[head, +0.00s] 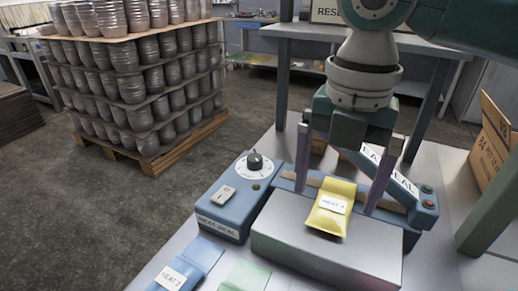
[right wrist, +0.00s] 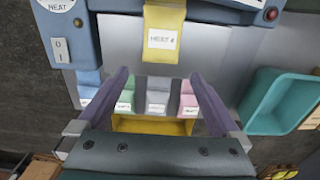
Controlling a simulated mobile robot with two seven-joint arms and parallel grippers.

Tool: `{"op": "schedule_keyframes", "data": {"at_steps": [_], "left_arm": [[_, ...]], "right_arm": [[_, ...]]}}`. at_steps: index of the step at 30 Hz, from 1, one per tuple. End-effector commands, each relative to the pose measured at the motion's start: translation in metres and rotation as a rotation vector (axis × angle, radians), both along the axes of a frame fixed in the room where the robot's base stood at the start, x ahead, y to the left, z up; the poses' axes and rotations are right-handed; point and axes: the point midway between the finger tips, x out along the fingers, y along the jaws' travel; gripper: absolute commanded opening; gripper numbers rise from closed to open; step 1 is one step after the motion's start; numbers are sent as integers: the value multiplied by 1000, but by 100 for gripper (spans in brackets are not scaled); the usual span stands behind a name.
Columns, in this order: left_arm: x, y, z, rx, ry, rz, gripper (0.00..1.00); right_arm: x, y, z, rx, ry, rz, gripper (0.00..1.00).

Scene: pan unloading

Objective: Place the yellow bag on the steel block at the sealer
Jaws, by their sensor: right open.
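The yellow bag (head: 332,218) has a white label and lies on top of the steel block (head: 290,230), its upper end against the sealer's jaw. In the right wrist view the yellow bag (right wrist: 163,50) is beyond my fingertips. My right gripper (head: 335,202) is open, one finger on each side of the bag, with gaps between; whether the fingers touch the block is unclear. The blue heat sealer (head: 226,208) has a knob and a switch at its left. My left gripper is out of view.
A blue bag (head: 187,268) and a green bag (head: 245,275) lie on the near table. A teal bin (right wrist: 283,102) is at the right in the wrist view. A brown carton (head: 490,145) stands at the right; a pallet of metal cans (head: 140,85) is at the left.

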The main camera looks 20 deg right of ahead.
Motion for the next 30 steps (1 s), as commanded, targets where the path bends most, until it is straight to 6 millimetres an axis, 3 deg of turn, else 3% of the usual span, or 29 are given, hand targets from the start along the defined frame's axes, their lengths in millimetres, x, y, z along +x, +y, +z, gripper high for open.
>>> {"op": "schedule_keyframes", "data": {"at_steps": [3,10,13,17,21,24,27,30], "left_arm": [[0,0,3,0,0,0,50],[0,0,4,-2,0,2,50],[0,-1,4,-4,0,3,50],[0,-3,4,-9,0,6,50],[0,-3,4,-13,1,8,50],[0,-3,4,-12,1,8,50],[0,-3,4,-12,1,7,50],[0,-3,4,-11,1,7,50]], "right_arm": [[1,0,29,0,-5,0,100],[0,0,61,0,-1,0,100],[-3,6,60,8,-3,-18,100],[-17,34,35,58,-23,-136,100],[-46,80,0,187,-58,-456,100],[-69,99,-15,287,-66,-780,100],[-92,100,-24,359,-64,-1151,100],[-114,85,-31,384,-73,-1509,100]]}}
